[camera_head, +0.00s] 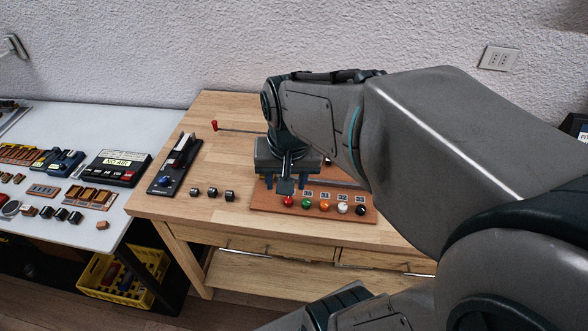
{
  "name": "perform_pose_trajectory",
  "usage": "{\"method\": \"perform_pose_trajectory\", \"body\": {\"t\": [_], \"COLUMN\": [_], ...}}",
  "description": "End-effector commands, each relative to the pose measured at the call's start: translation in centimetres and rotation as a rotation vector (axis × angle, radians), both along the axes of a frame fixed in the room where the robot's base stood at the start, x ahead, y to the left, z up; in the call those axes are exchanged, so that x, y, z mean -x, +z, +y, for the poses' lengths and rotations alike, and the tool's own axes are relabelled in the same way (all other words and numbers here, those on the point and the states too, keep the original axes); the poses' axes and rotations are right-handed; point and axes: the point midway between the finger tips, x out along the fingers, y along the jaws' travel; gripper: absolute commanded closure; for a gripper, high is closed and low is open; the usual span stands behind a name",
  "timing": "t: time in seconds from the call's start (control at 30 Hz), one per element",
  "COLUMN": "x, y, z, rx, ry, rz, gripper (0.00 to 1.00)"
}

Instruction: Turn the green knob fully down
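The green knob (307,203) stands in a row of coloured knobs along the front of a brown wooden board (328,214) on the wooden table. It is second from the left, between a red knob (289,202) and an orange knob (324,206). My gripper (286,188) points down over the board's left end, a little left of and behind the green knob, apparently not touching it. Its fingertips are small and dark, so I cannot tell whether they are open or shut. My arm hides the back and right of the board.
A white knob (342,208) and a black knob (361,210) continue the row, with small number displays behind. Several dark cubes (212,193) and a black device with a blue knob (165,181) lie left. A red-tipped rod (214,125) is behind. A white table (112,118) with devices is further left.

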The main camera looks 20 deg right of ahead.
Motion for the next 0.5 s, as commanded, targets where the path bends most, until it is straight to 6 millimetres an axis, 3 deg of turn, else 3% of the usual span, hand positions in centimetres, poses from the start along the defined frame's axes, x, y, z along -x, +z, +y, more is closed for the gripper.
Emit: {"method": "perform_pose_trajectory", "body": {"t": [0.2, 0.5], "x": [-4.8, -7.8], "y": [-3.1, -6.3], "z": [-4.7, -9.0], "rx": [-0.065, -0.103], "ry": [-0.452, -0.822], "rz": [0.103, 0.171], "gripper": [0.55, 0.55]}}
